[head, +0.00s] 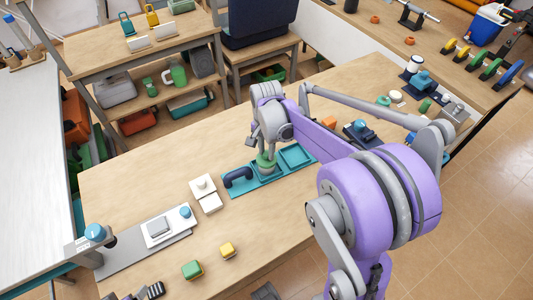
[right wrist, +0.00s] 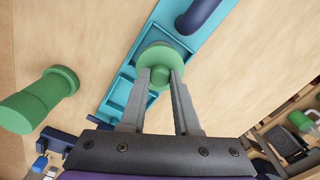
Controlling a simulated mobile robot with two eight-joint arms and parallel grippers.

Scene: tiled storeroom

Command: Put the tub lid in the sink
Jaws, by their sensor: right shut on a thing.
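The round green lid with a knob (right wrist: 160,58), likely the tub lid, is held by its knob between the fingers of my right gripper (right wrist: 158,82). In the head view the green lid (head: 265,164) is below the right gripper (head: 268,146), over the middle of a long teal tray (head: 236,191). I cannot tell whether it touches the tray. The tray has a dark blue arched handle or tap (head: 238,175) at its left and a square teal basin (head: 297,154) at its right. I cannot tell for sure that this is the sink.
White blocks (head: 204,188) and a grey board (head: 172,249) with a blue-topped piece stand left of the tray. A green block (head: 192,269) and a yellow block (head: 227,250) lie in front. Several small items crowd the table's far right. Bare wood surrounds the tray's front.

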